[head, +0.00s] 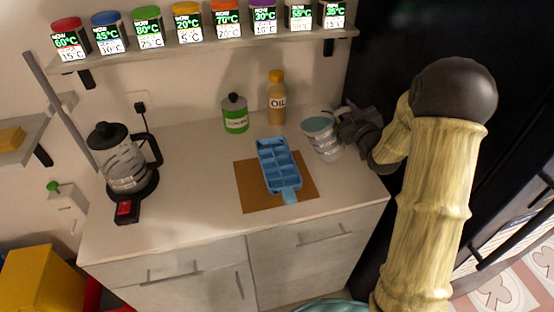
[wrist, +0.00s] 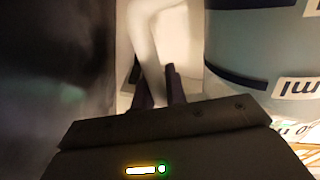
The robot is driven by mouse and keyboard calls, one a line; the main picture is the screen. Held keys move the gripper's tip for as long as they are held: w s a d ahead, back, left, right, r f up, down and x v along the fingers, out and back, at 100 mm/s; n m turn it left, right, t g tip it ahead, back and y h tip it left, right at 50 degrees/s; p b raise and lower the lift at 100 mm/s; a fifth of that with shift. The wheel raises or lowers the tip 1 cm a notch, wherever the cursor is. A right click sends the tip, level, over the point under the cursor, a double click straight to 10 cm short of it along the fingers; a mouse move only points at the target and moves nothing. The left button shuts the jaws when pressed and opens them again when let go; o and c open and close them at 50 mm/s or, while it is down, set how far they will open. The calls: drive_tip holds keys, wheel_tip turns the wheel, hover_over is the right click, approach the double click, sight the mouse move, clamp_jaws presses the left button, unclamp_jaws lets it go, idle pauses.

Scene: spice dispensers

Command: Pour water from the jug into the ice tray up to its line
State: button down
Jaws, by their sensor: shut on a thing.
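The jug (head: 324,143) is a clear measuring cup with dark markings and bluish water inside, at the right end of the counter. My gripper (head: 343,129) is at its right side, shut on the handle. In the wrist view the pale handle (wrist: 150,45) runs between the dark fingertips (wrist: 158,92), and the marked jug wall (wrist: 250,45) fills the right. The jug looks about upright; I cannot tell whether its base touches the counter. The blue ice tray (head: 279,165) lies left of the jug, apart from it. Its water level and line are too small to make out.
The tray lies on a brown mat (head: 247,198). A green bottle (head: 235,117) and an oil bottle (head: 277,100) stand behind it. A kettle (head: 126,165) stands far left. A shelf (head: 200,48) of labelled jars hangs above. Counter between kettle and mat is clear.

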sight(329, 111)
drive_tip(key=shift+a+r, duration=0.15)
drive_tip(key=shift+r, duration=0.05)
drive_tip(key=shift+s+a+r+n, duration=0.2)
drive_tip(key=shift+a+r+n, duration=0.1)
drive_tip(key=shift+a+n, duration=0.35)
drive_tip(key=shift+s+a+r+n+p, duration=0.2)
drive_tip(key=shift+a+n+p, duration=0.1)
drive_tip(key=shift+a+n, duration=0.3)
drive_tip(key=shift+s+a+r+n+p, duration=0.1)
drive_tip(key=shift+s+a+n+p, duration=0.15)
drive_tip(key=shift+a+n, duration=0.45)
drive_tip(key=shift+s+a+n+p, duration=0.1)
drive_tip(key=shift+a+n+p, duration=0.1)
drive_tip(key=shift+a+n, duration=0.4)
idle(3.1)
drive_tip(key=d+m, duration=0.1)
drive_tip(key=w+d+m+b, duration=0.1)
drive_tip(key=d, duration=0.1)
drive_tip(key=d+f+m, duration=0.1)
drive_tip(key=m, duration=0.1)
drive_tip(key=shift+w+d, duration=0.15)
drive_tip(key=shift+d, duration=0.15)
drive_tip(key=shift+a, duration=0.2)
drive_tip(key=shift+d, duration=0.1)
